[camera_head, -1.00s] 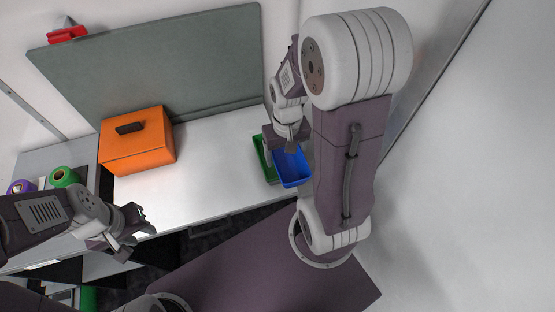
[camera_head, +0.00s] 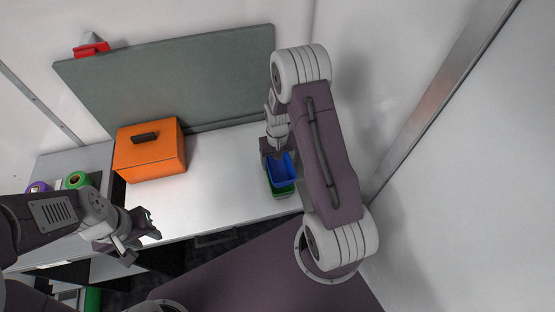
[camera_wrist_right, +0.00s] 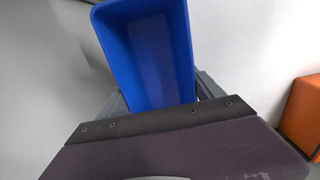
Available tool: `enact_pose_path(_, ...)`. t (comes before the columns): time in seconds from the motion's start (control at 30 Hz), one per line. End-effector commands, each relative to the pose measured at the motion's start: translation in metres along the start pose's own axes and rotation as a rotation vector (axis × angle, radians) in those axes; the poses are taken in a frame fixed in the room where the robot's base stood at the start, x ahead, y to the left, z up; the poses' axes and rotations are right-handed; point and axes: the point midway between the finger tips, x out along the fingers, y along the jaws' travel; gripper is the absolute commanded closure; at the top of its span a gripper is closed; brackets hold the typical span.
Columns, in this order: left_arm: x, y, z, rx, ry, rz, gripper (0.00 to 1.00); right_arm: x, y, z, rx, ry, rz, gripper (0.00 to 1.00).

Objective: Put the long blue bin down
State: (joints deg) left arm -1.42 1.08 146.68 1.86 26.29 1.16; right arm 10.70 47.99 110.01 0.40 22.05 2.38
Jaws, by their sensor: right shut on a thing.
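The long blue bin (camera_head: 284,170) is in my right gripper (camera_head: 273,153), over the right part of the white table. In the right wrist view the blue bin (camera_wrist_right: 150,55) fills the upper middle, open and empty inside, with the jaws closed on its near end. A green bin (camera_head: 283,190) shows just under and around the blue bin's lower edge. I cannot tell whether the two bins touch. My left gripper (camera_head: 146,224) is open and empty, at the table's front left edge.
An orange box with a dark handle (camera_head: 150,150) stands on the left of the white table (camera_head: 222,178). The middle of the table is clear. A grey-green board (camera_head: 175,75) stands behind. Green (camera_head: 77,180) and purple (camera_head: 38,187) rolls lie at the far left.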

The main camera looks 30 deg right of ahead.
Motion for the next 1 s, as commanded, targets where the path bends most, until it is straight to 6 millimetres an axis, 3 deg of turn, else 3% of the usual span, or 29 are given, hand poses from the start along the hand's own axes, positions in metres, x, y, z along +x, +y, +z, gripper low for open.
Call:
enact_pose_path(0.67, 0.009, 0.0, 0.001, 0.0, 0.0, 0.0, 0.64, 0.012, 0.0, 0.0, 0.0, 0.001, 0.0, 0.68)
enact_pose_path(0.7, 0.009, 0.0, 0.001, 0.0, 0.0, 0.0, 0.64, 0.012, 0.0, 0.0, 0.0, 0.001, 0.0, 0.18)
enact_pose_path(0.77, 0.009, 0.0, 0.001, 0.0, 0.0, 0.0, 0.64, 0.012, 0.0, 0.0, 0.0, 0.001, 0.0, 0.02)
enact_pose_path(1.0, 0.009, 0.0, 0.001, 0.0, 0.0, 0.0, 0.64, 0.012, 0.0, 0.0, 0.0, 0.001, 0.0, 0.02)
